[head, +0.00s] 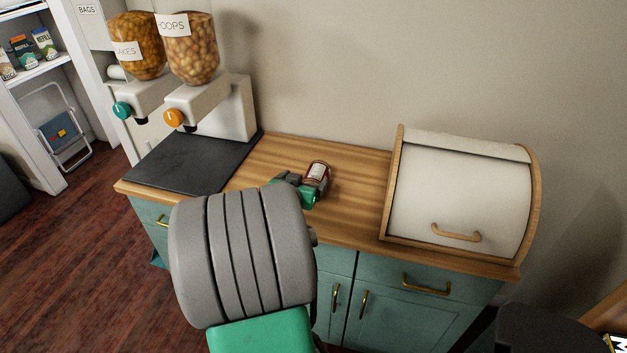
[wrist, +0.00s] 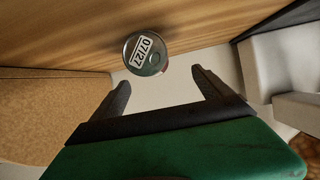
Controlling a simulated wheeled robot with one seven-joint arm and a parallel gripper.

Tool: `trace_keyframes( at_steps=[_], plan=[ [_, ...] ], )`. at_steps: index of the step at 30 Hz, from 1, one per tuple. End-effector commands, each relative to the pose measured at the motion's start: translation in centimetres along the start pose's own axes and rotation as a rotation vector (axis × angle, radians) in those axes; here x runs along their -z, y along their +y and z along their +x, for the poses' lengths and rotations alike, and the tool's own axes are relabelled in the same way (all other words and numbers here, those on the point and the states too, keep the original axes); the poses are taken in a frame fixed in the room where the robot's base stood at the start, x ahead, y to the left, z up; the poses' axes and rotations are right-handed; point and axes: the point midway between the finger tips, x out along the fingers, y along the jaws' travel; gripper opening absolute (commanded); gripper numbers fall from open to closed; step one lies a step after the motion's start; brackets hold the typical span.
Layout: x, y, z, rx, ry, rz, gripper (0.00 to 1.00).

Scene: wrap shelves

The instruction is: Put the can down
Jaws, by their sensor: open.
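A small can (head: 317,172) with a dark red and pale label is at the wooden counter (head: 352,207), between the cereal dispensers and the bread box. In the wrist view, the round metal end of the can (wrist: 147,53) faces me, marked 07/27. My gripper (wrist: 160,80) has its two dark fingers spread apart. The can shows just past and between the fingertips, with no finger visibly closed on it. In the head view, my gripper (head: 296,186) is right beside the can, partly hidden by my arm. Contact between the can's base and the counter is hidden.
A cream bread box (head: 459,190) with a wooden frame stands at the right of the counter. Two cereal dispensers (head: 190,50) stand at the left by a dark mat (head: 190,163). Bare counter lies between the can and the bread box. A wall runs behind.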

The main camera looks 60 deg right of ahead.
Motion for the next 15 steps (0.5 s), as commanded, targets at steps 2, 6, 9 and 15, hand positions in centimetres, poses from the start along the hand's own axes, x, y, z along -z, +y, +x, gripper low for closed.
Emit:
trace_keyframes(
  at_steps=[2, 6, 9, 15],
  plan=[
    [-1.9, 1.8, 1.0, -0.02, 0.013, -0.012, 0.88],
    [-2.2, 1.7, 1.9, -0.014, 0.01, -0.026, 0.88],
    [-2.3, 1.7, 3.3, -0.015, 0.006, -0.027, 0.88],
    [-2.1, 1.6, 6.4, -0.014, 0.006, -0.027, 0.88]
  ],
)
